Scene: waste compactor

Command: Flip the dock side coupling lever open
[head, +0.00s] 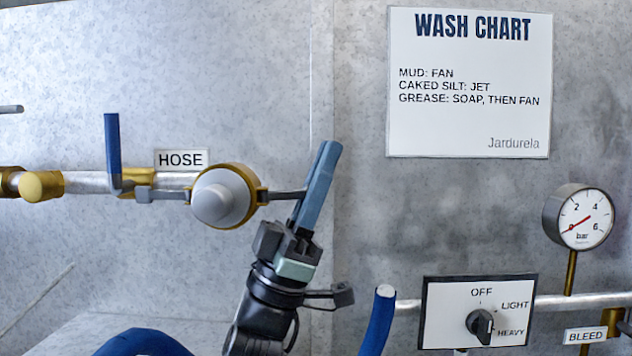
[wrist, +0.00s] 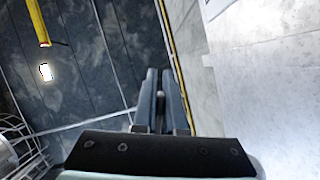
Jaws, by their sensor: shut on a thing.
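A round coupling (head: 222,196) with a grey domed cap and brass body sits on the pipe in the head view. A grey lever (head: 284,195) sticks out level from its right side. A similar grey lever (head: 160,194) sticks out to its left. My gripper (head: 326,150) points up and slightly right, its blue fingers shut on the outer end of the right lever. The fingers hide that lever's tip. In the wrist view my gripper's fingers (wrist: 160,78) are close together with a small grey end between them. No picture marks which lever is dock side.
A blue valve handle (head: 113,145) stands upright left of the coupling, by the HOSE label (head: 181,159). Wall above the coupling is bare.

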